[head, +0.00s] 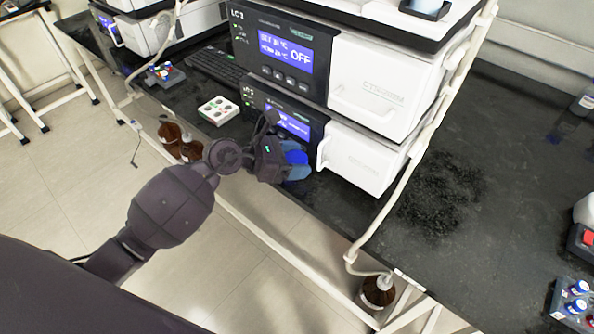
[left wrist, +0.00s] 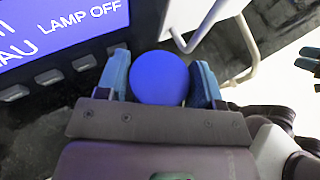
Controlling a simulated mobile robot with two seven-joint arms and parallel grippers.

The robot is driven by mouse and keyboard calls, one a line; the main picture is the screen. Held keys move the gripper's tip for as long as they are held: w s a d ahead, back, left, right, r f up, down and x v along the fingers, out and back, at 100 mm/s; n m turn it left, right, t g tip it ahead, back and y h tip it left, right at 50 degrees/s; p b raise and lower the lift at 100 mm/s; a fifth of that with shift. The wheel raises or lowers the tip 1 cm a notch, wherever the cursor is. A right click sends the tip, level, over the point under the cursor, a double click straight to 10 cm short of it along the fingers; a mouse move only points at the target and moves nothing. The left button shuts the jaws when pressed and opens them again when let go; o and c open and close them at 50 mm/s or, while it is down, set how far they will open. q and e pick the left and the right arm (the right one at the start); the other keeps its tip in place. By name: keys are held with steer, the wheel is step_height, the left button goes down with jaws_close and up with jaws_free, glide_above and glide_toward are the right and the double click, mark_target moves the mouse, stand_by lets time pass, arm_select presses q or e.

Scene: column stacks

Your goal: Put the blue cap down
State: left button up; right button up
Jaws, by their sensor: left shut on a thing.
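The blue cap (head: 296,157) is round and bright blue, between the fingers of my left gripper (head: 294,165). It also shows in the left wrist view (left wrist: 160,78), its round face between the two blue-grey fingers of the left gripper (left wrist: 162,85). The left gripper is shut on it, just in front of the lower instrument (head: 365,158) at the table's front edge. I cannot tell whether the cap touches the table. The gripper hides part of the cap and the tabletop beneath. My right gripper is not clearly seen.
A white tray (head: 219,111) with round items and a keyboard (head: 215,65) lie left. A pale tube post (head: 405,170) rises beside the instruments. Brown bottles (head: 378,291) stand below table level.

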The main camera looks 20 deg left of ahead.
mark_target(296, 182)
arm_select(q)
step_height(296, 182, down, 4)
steer(key=shift+f+b, duration=0.15)
steer(key=shift+b, duration=0.45)
steer(key=shift+w+f, duration=0.1)
steer(key=shift+f, duration=0.1)
steer(key=shift+w+d, duration=0.1)
steer(key=shift+f, duration=0.2)
steer(key=shift+f+b, duration=0.3)
steer(key=o, duration=0.6)
steer(key=shift+f, duration=0.1)
